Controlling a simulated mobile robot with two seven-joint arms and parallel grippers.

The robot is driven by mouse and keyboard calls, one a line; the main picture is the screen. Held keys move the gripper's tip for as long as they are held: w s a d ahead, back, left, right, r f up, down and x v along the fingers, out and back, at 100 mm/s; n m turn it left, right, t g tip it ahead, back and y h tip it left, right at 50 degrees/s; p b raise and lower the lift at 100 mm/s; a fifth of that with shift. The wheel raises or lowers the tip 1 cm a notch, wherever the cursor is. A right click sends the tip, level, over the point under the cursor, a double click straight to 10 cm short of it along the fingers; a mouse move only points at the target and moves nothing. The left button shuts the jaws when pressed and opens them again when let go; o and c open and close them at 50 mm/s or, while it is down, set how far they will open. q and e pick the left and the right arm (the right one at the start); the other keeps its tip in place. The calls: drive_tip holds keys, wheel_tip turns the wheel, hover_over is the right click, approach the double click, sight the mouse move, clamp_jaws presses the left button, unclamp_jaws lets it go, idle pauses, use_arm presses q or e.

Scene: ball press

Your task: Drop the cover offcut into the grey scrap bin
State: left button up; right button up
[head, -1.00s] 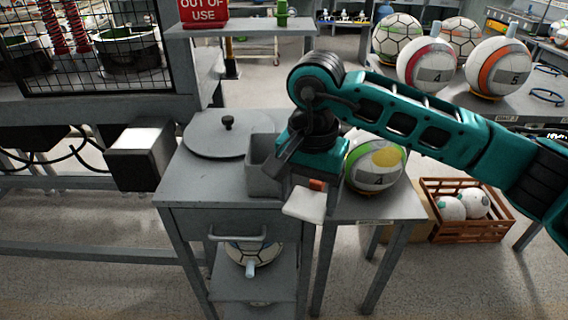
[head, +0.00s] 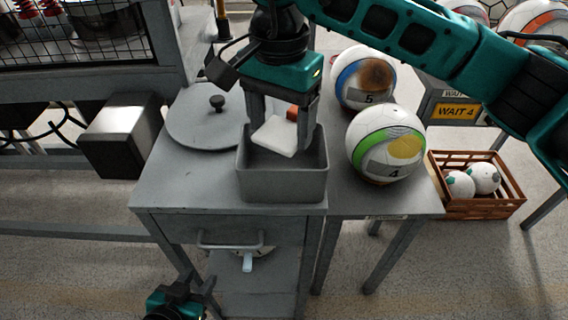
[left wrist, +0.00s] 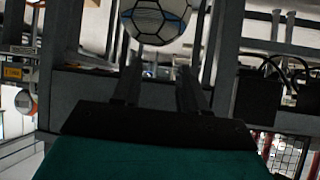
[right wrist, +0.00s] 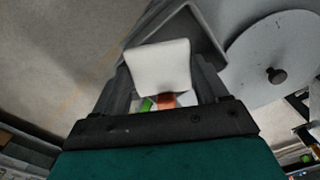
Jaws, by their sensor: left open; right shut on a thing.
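The cover offcut (head: 275,137) is a pale, flat piece held by my right gripper (head: 283,122). It also shows between the fingers in the right wrist view (right wrist: 160,68). The right gripper is shut on it, pointing down over the grey scrap bin (head: 282,183). The offcut appears at about the height of the bin's back rim; whether it touches the bin I cannot tell. The bin is an open box on the grey cabinet. My left gripper (head: 176,300) is low at the bottom edge of the head view, in front of the cabinet, open and empty in the left wrist view (left wrist: 155,85).
A round grey lid (head: 205,125) with a black knob lies left of the bin. A ball marked 4 (head: 386,145) and a ball marked 5 (head: 362,78) stand right of it. A wooden crate (head: 480,205) with small balls is on the floor at right.

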sight(280, 131)
drive_tip(key=shift+f+b, duration=0.8)
drive_tip(key=shift+f, duration=1.15)
drive_tip(key=o, duration=1.1)
drive_tip(key=shift+w, duration=0.1)
drive_tip(key=shift+c, duration=0.2)
drive_tip(key=shift+r, duration=0.15)
wheel_tip(280, 131, up, 13)
drive_tip(key=shift+f, duration=0.2)
